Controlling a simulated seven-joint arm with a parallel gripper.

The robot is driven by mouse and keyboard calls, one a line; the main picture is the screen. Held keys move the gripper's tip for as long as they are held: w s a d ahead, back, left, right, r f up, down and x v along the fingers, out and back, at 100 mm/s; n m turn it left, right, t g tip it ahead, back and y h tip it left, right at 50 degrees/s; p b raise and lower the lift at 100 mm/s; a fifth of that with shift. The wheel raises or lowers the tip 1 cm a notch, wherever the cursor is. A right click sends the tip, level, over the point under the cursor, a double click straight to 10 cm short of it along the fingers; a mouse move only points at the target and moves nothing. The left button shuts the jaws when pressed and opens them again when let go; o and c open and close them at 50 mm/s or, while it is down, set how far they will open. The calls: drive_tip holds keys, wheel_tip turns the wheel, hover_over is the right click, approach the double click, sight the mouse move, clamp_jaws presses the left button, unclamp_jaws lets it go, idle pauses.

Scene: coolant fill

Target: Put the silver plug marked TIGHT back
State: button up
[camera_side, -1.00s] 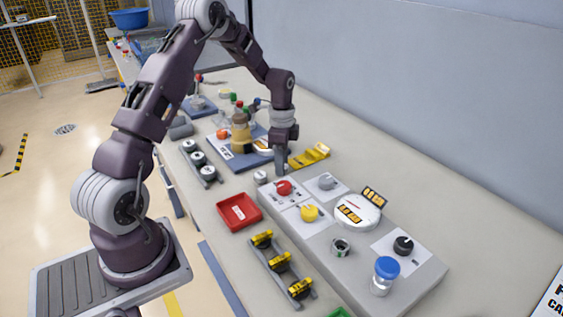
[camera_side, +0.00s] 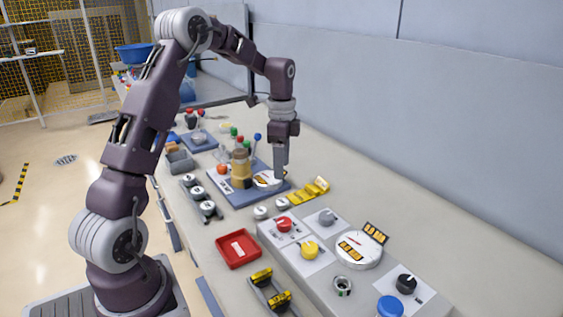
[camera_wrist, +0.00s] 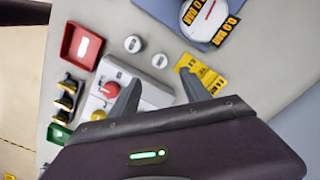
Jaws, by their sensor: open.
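Two small silver round plugs stand on the bench beside the grey panel block: one plug (camera_side: 260,212) is nearer the red tray, the other plug (camera_side: 282,203) is by the yellow tags. Both also show in the wrist view, one plug (camera_wrist: 133,44) and the other (camera_wrist: 159,60). I cannot read TIGHT on either. My gripper (camera_side: 280,177) is open and empty, above the bench beyond the plugs. In the wrist view its fingers (camera_wrist: 160,76) are spread, with the plugs further off in the picture. A dark-centred silver socket (camera_side: 343,286) is on the grey block.
A red tray (camera_side: 238,262) with a white label lies left of the block. Yellow tags (camera_side: 318,190) lie behind the plugs. A blue board (camera_side: 213,190) carries a gauge and brown cylinder. Several silver caps sit on a rack (camera_side: 215,216). The block has knobs and a gauge (camera_side: 358,262).

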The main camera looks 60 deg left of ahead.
drive_tip(key=s+d+r+n+t+y, duration=0.1)
drive_tip(key=s+d+r+n+t, duration=0.15)
drive_tip(key=s+d+r, duration=0.7)
drive_tip(key=s+d+r+n+t, duration=0.1)
drive_tip(key=s+d+n, duration=0.2)
drive_tip(key=s+d, duration=0.3)
drive_tip(key=s+d+r+n+t+h, duration=0.1)
drive_tip(key=s+d, duration=0.4)
drive_tip(key=s, duration=0.6)
drive_tip(key=shift+d+r+n+t, duration=0.15)
drive_tip(key=shift+d+n+t, duration=0.3)
drive_tip(key=shift+n, duration=0.8)
drive_tip(key=shift+a, duration=0.1)
